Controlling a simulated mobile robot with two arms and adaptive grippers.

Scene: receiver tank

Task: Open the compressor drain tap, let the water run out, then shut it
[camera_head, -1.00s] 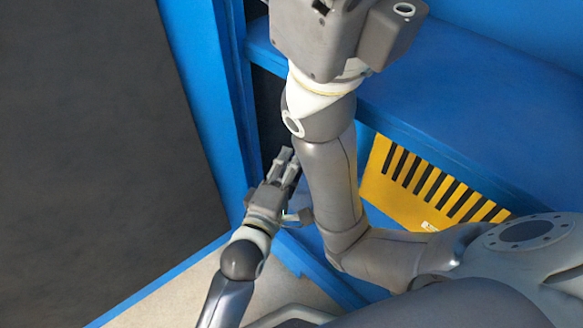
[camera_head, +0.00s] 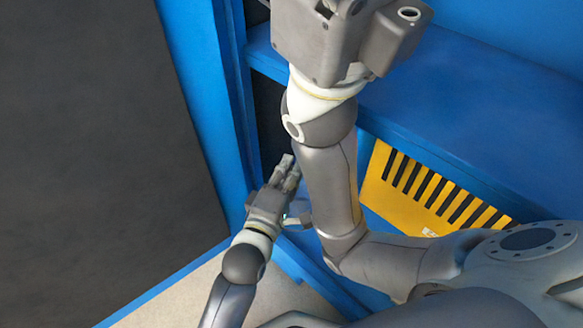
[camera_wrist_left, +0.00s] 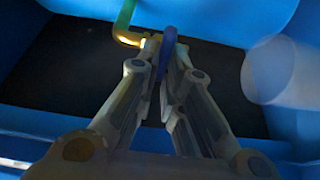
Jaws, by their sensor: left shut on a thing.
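My left gripper (camera_head: 288,172) reaches low into the corner between the dark panel and the blue frame. In the left wrist view its two fingers (camera_wrist_left: 163,62) are shut on a thin blue lever (camera_wrist_left: 168,48), which stands between the fingertips. A bent pipe (camera_wrist_left: 127,28), greenish above and brass-bright at its lower bend, comes down beside the fingertips; I take these for the drain tap. In the head view the tap is hidden. No water can be made out. My right arm crosses the middle of the head view, and its fingers are out of the picture.
A large dark panel (camera_head: 90,150) fills the left. A blue ledge (camera_head: 450,120) runs along the right, above a yellow slotted grille (camera_head: 425,190). A pale floor patch (camera_head: 185,295) shows below. In the left wrist view a blurred pale round shape (camera_wrist_left: 280,70) stands at the right.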

